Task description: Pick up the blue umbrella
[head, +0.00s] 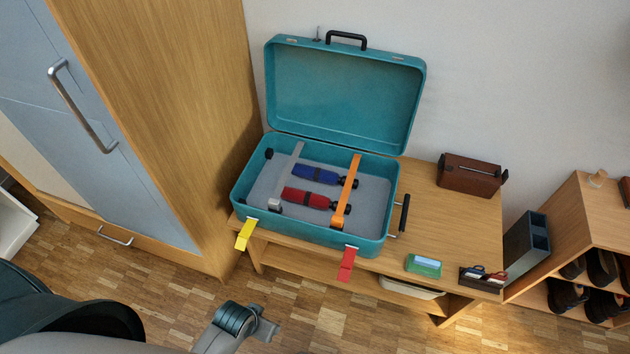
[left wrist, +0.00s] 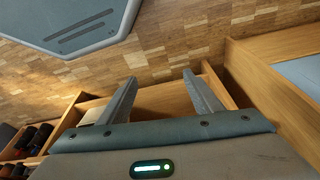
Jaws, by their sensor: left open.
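The blue umbrella (head: 318,174) is folded and lies inside the open teal suitcase (head: 308,234), with a dark band around its middle. An orange strap (head: 349,195) crosses its right end, and a grey strap (head: 287,174) runs by its left end. A red umbrella (head: 306,197) lies in front of it, between the same straps. In the left wrist view my left gripper (left wrist: 159,78) is open, with nothing between its fingers. The wooden floor and low furniture show beyond it; neither umbrella is in that view. My right gripper is in neither view.
The suitcase stands on a wooden bench (head: 440,212), its lid (head: 345,98) upright against the wall. Yellow (head: 245,234) and red (head: 347,265) tags hang at its front. A tall wardrobe (head: 190,110) stands close on the left. A brown case (head: 470,175) and shoe shelf (head: 590,225) are right.

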